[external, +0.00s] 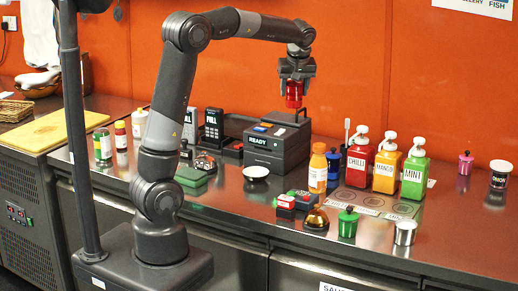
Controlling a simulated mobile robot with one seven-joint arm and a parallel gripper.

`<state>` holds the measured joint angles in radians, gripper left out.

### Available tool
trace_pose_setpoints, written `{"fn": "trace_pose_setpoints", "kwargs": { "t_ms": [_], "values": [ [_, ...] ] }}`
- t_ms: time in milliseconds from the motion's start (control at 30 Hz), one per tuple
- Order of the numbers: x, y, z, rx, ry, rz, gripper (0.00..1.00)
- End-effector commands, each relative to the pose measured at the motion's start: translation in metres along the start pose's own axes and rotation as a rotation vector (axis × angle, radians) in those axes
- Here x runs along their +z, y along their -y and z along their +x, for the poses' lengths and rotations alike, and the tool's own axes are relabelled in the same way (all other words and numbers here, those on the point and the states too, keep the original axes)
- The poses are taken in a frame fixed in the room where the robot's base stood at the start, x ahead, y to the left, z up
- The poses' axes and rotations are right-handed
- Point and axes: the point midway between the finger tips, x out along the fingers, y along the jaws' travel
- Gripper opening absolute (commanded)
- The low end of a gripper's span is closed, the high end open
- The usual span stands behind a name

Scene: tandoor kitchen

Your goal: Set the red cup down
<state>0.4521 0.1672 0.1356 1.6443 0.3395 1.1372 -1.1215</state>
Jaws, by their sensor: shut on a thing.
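The red cup (293,95) is held upright in my gripper (295,80), which points down. The fingers are shut on the cup. The cup hangs in the air above the black "READY" box (277,147) on the steel counter, clear of the counter surface. The lower part of the cup shows; its upper part is partly hidden by the fingers.
Chilli (357,157), mango (387,166) and mint (415,169) bottles stand at right. An orange bottle (318,170), green container (347,224), brass dome (316,218) and metal cup (405,233) stand in front. Bare counter (465,225) lies at right. A white bowl (256,173) sits before the box.

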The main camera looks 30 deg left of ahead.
Motion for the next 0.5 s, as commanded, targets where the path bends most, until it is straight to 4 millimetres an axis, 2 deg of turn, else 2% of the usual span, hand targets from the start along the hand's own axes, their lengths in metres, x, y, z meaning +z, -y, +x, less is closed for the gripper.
{"fn": "trace_pose_setpoints", "kwargs": {
  "t_ms": [33, 200, 333, 500],
  "values": [
    [-0.017, 0.024, 0.006, -0.029, 0.000, -0.070, 0.23],
    [-0.059, 0.100, 0.023, -0.123, 0.000, -0.295, 0.23],
    [-0.083, 0.161, 0.033, -0.193, -0.001, -0.468, 0.23],
    [-0.100, 0.237, 0.041, -0.279, 0.000, -0.676, 0.23]
  ]
}}
